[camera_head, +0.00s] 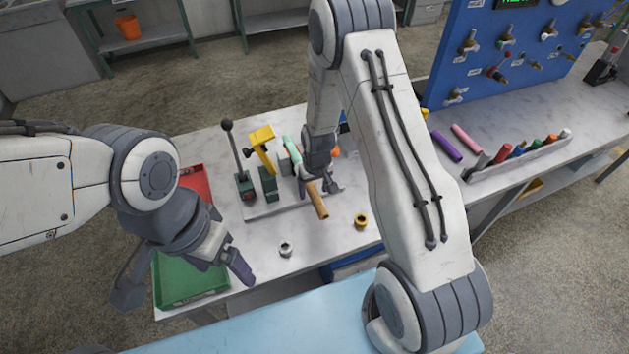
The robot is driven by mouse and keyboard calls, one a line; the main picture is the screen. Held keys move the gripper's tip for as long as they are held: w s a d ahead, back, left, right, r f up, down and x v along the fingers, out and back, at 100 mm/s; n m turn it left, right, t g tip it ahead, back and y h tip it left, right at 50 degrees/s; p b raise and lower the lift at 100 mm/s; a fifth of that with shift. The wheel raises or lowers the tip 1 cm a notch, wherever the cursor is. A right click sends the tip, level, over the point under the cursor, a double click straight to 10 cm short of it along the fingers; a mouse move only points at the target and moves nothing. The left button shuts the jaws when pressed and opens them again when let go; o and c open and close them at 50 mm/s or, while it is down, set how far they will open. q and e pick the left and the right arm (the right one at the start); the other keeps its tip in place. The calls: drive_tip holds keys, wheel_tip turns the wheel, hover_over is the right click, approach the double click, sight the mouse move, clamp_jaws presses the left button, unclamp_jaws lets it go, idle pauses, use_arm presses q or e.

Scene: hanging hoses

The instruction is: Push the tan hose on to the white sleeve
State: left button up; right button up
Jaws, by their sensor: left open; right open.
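The tan hose (318,203) is a short tube that slants down toward the front, with its near end free over the table. My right gripper (320,186) is open at the hose's upper part, its fingers near the hose; I cannot tell whether they touch it. My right arm hides part of this area. A pale ring-like piece (286,249) stands on the table in front of the hose, apart from it; I cannot tell whether it is the white sleeve. My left gripper (185,287) is open and empty above the green tray (187,299).
A bench fixture with a black-knobbed lever (229,136) and a yellow clamp (262,138) stands behind the hose. A yellow ring (361,221) lies to the right. A red tray (195,183) is at the left. A blue panel (450,60) and purple tube (447,147) are at the right.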

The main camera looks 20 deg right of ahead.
sight(315, 194)
drive_tip(key=r, duration=0.2)
drive_tip(key=r+b, duration=0.1)
drive_tip(key=r, duration=0.2)
drive_tip(key=s+r+b, duration=0.1)
drive_tip(key=r, duration=0.2)
drive_tip(key=shift+r, duration=0.2)
drive_tip(key=shift+s+r, duration=0.15)
drive_tip(key=shift+r, duration=0.6)
drive_tip(key=s+a+r+n+b, duration=0.25)
drive_tip(key=s+a+r, duration=0.45)
drive_tip(key=s+a, duration=0.4)
drive_tip(key=s+a+r+n, duration=0.1)
drive_tip(key=s+n, duration=0.1)
drive_tip(key=s, duration=0.5)
drive_tip(key=s+a+r+n+g+y+b, duration=0.1)
drive_tip(key=s+a+n, duration=0.1)
drive_tip(key=s, duration=0.5)
drive_tip(key=shift+s+r+g, duration=0.25)
drive_tip(key=shift+r+g, duration=0.05)
drive_tip(key=shift+r, duration=0.1)
